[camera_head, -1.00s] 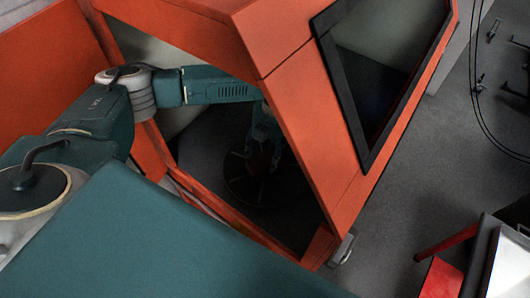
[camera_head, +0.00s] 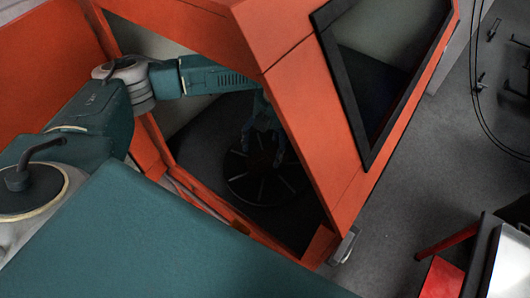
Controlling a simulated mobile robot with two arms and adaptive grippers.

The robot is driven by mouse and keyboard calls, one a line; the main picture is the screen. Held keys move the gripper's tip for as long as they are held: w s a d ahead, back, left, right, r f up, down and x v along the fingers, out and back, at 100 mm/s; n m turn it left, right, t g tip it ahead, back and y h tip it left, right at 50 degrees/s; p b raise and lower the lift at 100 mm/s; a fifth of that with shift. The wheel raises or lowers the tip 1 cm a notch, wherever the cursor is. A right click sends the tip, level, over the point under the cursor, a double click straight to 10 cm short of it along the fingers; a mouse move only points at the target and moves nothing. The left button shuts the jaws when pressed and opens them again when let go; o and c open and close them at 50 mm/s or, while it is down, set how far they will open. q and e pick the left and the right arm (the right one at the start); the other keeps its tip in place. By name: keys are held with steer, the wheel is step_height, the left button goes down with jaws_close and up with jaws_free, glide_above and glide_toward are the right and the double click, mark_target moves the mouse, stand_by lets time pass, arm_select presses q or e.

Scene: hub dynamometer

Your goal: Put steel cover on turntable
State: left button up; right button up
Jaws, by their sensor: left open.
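My left arm reaches through the opening of the orange cabinet. My left gripper (camera_head: 264,148) is open, fingers pointing down, inside the dark interior. Just below it lies a dark round disc with lighter radial lines (camera_head: 262,184), which looks like the turntable. I cannot tell whether the steel cover is a separate piece on it; no bright steel cover shows. The fingertips are dim, and I cannot tell whether they touch anything. My right gripper is out of view.
The orange cabinet frame (camera_head: 315,130) surrounds the opening, with a dark window (camera_head: 385,75) on its slanted front panel. A metal latch (camera_head: 344,246) is at the lower corner. Grey floor lies to the right. A red and white unit (camera_head: 495,260) stands at the lower right.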

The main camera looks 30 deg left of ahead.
mark_target(270, 150)
arm_select(q)
step_height(270, 150, up, 9)
steer(key=w+b, duration=0.1)
steer(key=shift+d, duration=0.35)
stand_by(0.3)
